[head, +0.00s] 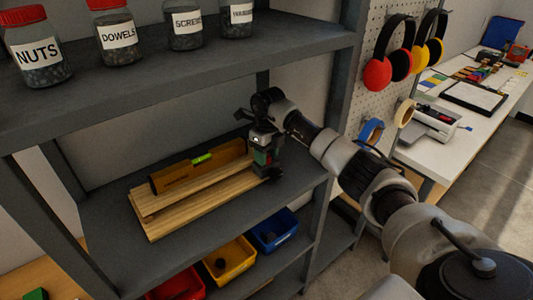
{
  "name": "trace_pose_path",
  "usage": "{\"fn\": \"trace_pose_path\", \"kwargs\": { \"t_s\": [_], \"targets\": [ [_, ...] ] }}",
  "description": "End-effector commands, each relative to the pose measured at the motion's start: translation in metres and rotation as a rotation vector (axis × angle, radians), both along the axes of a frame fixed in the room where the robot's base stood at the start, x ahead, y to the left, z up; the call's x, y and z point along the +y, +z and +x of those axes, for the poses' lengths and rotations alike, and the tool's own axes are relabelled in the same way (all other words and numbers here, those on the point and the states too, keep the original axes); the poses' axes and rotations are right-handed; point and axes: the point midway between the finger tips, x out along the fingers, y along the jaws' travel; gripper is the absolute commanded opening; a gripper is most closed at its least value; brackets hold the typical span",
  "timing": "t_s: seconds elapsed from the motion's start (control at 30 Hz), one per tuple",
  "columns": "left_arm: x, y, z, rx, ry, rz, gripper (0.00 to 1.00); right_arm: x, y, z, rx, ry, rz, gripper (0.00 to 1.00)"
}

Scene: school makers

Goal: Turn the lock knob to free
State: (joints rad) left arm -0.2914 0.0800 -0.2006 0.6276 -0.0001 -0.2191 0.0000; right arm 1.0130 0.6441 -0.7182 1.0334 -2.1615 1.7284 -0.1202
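A small dark device (262,158) with green and red patches stands on the middle shelf, at the right end of some wooden boards. It is probably the thing that bears the lock knob, but the knob itself cannot be made out. My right gripper (261,136) reaches in from the right and is at the top of this device, pointing down. It covers the device's upper part. Whether its fingers touch the device, and whether they are open or shut, is too small and dark to tell. My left gripper is not in view.
A spirit level (170,179) lies on wooden boards (190,215) left of the device. Labelled jars (118,38) stand on the upper shelf (200,75), close above my gripper. Yellow (236,252) and blue (279,222) bins sit below. A pegboard (372,75) with ear defenders is right.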

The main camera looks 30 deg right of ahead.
Motion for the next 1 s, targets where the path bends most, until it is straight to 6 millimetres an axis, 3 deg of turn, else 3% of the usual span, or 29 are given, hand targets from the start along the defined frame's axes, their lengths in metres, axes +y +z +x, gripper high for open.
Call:
{"fn": "trace_pose_path", "kwargs": {
  "t_s": [0.03, 0.23, 0.63, 1.0],
  "targets": [
    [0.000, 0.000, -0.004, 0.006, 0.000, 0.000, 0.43, 0.000, 0.000, 0.000, 0.000, 0.000, 0.000, 0.36],
    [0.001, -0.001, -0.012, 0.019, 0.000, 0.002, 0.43, 0.000, 0.000, 0.000, 0.000, 0.000, 0.000, 0.07],
    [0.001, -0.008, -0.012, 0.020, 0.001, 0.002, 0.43, -0.001, -0.001, 0.000, -0.001, 0.082, -0.001, 0.07],
    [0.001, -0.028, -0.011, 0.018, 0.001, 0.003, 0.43, -0.001, -0.001, 0.001, 0.000, 0.383, -0.002, 0.07]
  ]
}}
